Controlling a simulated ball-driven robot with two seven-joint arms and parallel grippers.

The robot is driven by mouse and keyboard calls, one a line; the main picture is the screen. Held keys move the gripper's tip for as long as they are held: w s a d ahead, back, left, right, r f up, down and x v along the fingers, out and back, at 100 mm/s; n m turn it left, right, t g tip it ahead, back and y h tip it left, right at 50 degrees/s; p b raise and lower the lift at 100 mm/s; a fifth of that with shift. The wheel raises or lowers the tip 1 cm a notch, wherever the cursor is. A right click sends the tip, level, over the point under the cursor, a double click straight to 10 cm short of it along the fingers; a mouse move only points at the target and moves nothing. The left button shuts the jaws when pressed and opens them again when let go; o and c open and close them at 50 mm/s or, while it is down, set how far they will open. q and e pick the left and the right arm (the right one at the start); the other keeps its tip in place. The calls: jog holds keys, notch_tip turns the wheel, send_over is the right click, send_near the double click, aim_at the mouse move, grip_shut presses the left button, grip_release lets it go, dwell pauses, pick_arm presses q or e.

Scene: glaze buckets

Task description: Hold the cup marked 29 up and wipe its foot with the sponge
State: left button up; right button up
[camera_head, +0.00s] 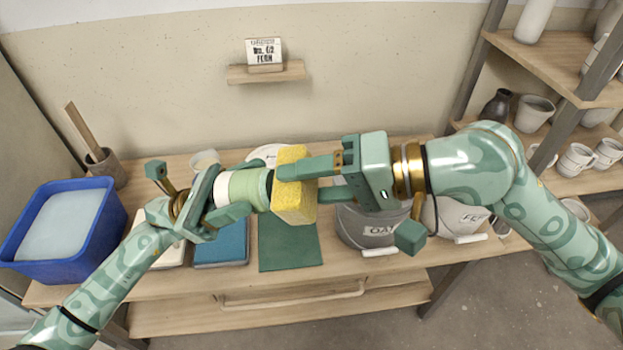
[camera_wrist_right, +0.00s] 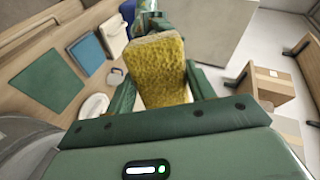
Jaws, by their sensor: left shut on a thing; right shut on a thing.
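The cup (camera_head: 243,188), white at one end and pale green at the other, is held sideways above the table in my left gripper (camera_head: 222,203), which is shut on it. Its number is not visible. My right gripper (camera_head: 305,180) is shut on a yellow sponge (camera_head: 295,208). The sponge stands upright at the cup's right end, which it partly covers; I cannot tell if they touch. In the right wrist view the sponge (camera_wrist_right: 160,72) sits between the green fingers and hides most of the cup.
A blue tub (camera_head: 102,240) of pale liquid is at left. A green mat (camera_head: 288,243) and a blue pad (camera_head: 222,245) lie below the cup. A grey bucket (camera_head: 350,222) and a white bucket (camera_head: 440,213) stand right. A card (camera_head: 264,51) reads FERN. Shelves with pots are at right.

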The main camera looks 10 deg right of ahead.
jog(key=shift+w+a+f, duration=0.15)
jog(key=shift+a+f, duration=0.05)
jog(key=shift+a, duration=0.3)
dwell(1.4)
jog(key=shift+r, duration=0.15)
